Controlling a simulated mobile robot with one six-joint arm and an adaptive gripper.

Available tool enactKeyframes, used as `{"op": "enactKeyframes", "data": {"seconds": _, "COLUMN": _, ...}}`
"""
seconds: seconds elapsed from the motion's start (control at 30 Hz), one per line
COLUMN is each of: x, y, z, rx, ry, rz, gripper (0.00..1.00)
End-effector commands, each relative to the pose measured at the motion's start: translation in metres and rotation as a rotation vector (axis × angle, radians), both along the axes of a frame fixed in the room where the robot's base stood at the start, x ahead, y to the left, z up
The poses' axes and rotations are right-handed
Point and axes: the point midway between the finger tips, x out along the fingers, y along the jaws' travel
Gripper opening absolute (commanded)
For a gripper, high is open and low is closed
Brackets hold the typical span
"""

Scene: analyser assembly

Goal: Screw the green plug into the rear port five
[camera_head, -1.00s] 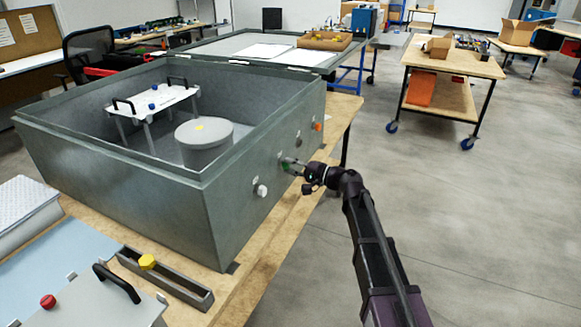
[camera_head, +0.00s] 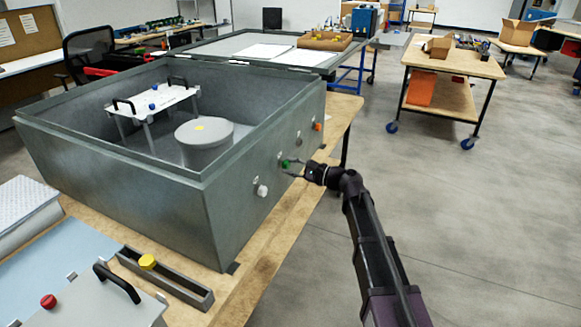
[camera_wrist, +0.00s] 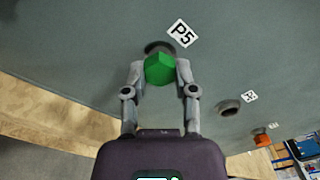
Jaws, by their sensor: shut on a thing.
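The green plug (camera_wrist: 160,69) sits at the port labelled P5 (camera_wrist: 181,33) on the side wall of the grey metal box. My gripper (camera_wrist: 158,72) is shut on the plug, one finger on each side of it. The dark port rim shows just behind the plug, and how deep the plug sits is hidden. In the head view, the green plug (camera_head: 285,163) shows at the wall, with my gripper (camera_head: 290,168) at it from the right.
The box (camera_head: 120,175) stands on a wooden table (camera_head: 262,262). Along the same wall are a white plug (camera_head: 262,190), an open port (camera_wrist: 229,107) and an orange plug (camera_wrist: 261,139). A tray (camera_head: 190,289) with a yellow plug (camera_head: 147,261) lies in front. Open floor is to the right.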

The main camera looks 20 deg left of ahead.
Motion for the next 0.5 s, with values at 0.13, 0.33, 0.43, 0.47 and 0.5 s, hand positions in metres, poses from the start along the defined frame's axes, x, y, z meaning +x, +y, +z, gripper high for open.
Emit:
{"op": "enactKeyframes", "data": {"seconds": 0.13, "x": 0.0001, "y": -0.0005, "z": -0.0001, "rx": 0.008, "ry": 0.112, "rz": -0.001, "gripper": 0.00}}
{"op": "enactKeyframes", "data": {"seconds": 0.33, "x": 0.0000, "y": -0.0004, "z": -0.0001, "rx": 0.018, "ry": 0.234, "rz": -0.001, "gripper": 0.00}}
{"op": "enactKeyframes", "data": {"seconds": 0.43, "x": 0.0000, "y": -0.0004, "z": -0.0001, "rx": 0.020, "ry": 0.256, "rz": -0.001, "gripper": 0.00}}
{"op": "enactKeyframes", "data": {"seconds": 0.47, "x": 0.0000, "y": -0.0004, "z": -0.0001, "rx": 0.020, "ry": 0.258, "rz": -0.001, "gripper": 0.00}}
{"op": "enactKeyframes", "data": {"seconds": 0.5, "x": 0.0000, "y": -0.0004, "z": -0.0001, "rx": 0.020, "ry": 0.258, "rz": -0.001, "gripper": 0.00}}
